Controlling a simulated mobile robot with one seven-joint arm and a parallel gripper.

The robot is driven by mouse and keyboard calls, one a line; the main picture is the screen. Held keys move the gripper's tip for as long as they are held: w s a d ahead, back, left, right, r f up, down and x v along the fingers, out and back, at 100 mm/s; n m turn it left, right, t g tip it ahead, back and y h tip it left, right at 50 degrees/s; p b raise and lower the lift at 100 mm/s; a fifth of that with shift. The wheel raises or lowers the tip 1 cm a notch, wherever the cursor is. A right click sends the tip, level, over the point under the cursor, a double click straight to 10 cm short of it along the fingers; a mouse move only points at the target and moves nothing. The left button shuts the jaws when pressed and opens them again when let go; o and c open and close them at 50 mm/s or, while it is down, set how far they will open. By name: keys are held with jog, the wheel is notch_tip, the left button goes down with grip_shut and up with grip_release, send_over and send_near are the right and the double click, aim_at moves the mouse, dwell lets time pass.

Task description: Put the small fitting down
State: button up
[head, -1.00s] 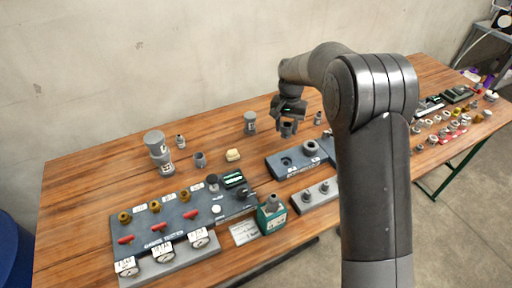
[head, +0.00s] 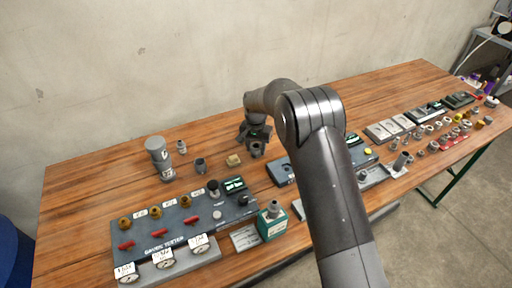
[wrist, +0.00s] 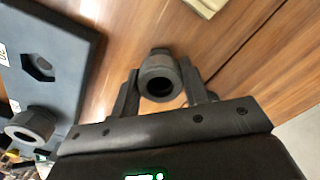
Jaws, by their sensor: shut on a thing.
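My gripper (head: 255,145) hangs over the middle of the wooden table, to the right of a small beige block (head: 233,160). In the wrist view my gripper (wrist: 158,92) is shut on a small grey fitting (wrist: 160,76), a round collar with a dark bore facing the camera. The fitting (head: 257,151) shows below the jaws in the head view. Whether it touches the wood cannot be told.
A dark block with a hexagonal hole (wrist: 55,80) lies left in the wrist view, with a grey ring fitting (wrist: 34,124) at its edge. The gauge tester (head: 165,230) and a green box (head: 271,222) are in front. Stacked grey cylinders (head: 157,150) stand left.

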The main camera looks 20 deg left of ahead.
jog(key=shift+f, duration=0.15)
jog(key=o, duration=1)
jog(key=shift+c, duration=0.2)
notch_tip(320, 180, up, 12)
jog(key=shift+r, duration=0.2)
jog(key=s+d+r+t, duration=0.1)
jog(key=s+d+r, duration=0.4)
jog(key=d+r, duration=0.55)
jog(key=s+d+r+t, duration=0.1)
jog(key=s+d+r, duration=0.55)
jog(key=d, duration=0.65)
jog(key=s+d+t, duration=0.1)
jog(key=s+d, duration=0.7)
jog(key=s, duration=0.3)
jog(key=s+d+t, duration=0.2)
jog(key=s+d, duration=0.6)
jog(key=s, duration=0.3)
jog(key=shift+t, duration=0.3)
